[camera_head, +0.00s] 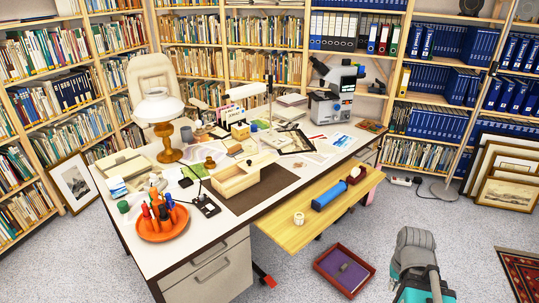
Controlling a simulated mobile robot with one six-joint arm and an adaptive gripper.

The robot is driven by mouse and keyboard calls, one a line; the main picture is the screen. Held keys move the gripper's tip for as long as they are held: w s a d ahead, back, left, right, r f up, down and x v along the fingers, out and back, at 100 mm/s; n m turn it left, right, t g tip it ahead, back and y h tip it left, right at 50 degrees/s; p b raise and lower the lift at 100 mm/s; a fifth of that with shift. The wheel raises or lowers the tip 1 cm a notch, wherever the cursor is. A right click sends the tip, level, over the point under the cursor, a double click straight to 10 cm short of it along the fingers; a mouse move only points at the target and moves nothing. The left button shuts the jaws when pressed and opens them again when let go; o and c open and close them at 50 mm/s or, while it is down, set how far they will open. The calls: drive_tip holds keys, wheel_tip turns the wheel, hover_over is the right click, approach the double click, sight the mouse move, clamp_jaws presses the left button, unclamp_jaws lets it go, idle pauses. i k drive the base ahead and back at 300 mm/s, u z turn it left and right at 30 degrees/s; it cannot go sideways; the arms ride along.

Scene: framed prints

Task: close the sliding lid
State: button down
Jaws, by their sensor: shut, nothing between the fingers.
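The exact gap is too small to tell. The fingers of my gripper are not visible. Only a grey and teal part of my arm shows at the lower right, well apart from the box.
The white desk (178,260) also holds an orange tray (152,231) of tools, a lamp (160,110), a black device (205,205) and a microscope (335,92). A wooden pull-out board (283,233) juts toward me. A red tray (326,262) lies on the floor. Framed prints (505,193) lean at right.

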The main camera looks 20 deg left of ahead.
sight(265, 158)
drive_tip(key=u, duration=0.15)
drive_tip(key=i, duration=0.85)
drive_tip(key=u, duration=0.55)
